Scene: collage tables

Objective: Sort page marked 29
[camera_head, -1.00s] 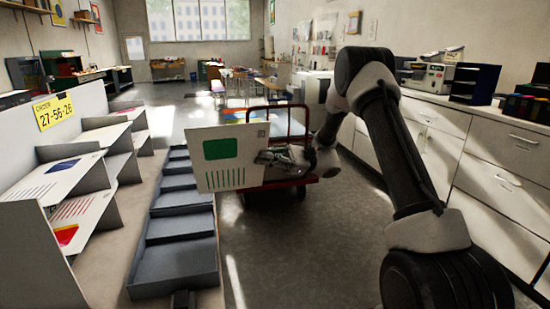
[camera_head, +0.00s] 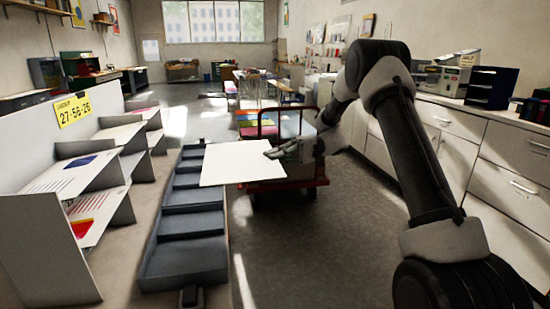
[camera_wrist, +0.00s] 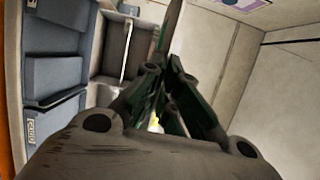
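My gripper (camera_head: 274,152) is shut on the right edge of a page (camera_head: 240,165). The page is held tilted nearly flat, and a blank white face shows in the head view. No number on it can be read. In the wrist view my gripper's fingers (camera_wrist: 168,95) close on a thin dark edge (camera_wrist: 170,28), probably the page seen edge-on. Below and left of the page is a long grey tray (camera_head: 185,262) with several compartments, and the page overlaps part of it in the picture. The wrist view also shows grey compartments (camera_wrist: 55,80) and a small label.
A red cart (camera_head: 318,182) stands behind my gripper. White drawers (camera_head: 505,180) line the right.

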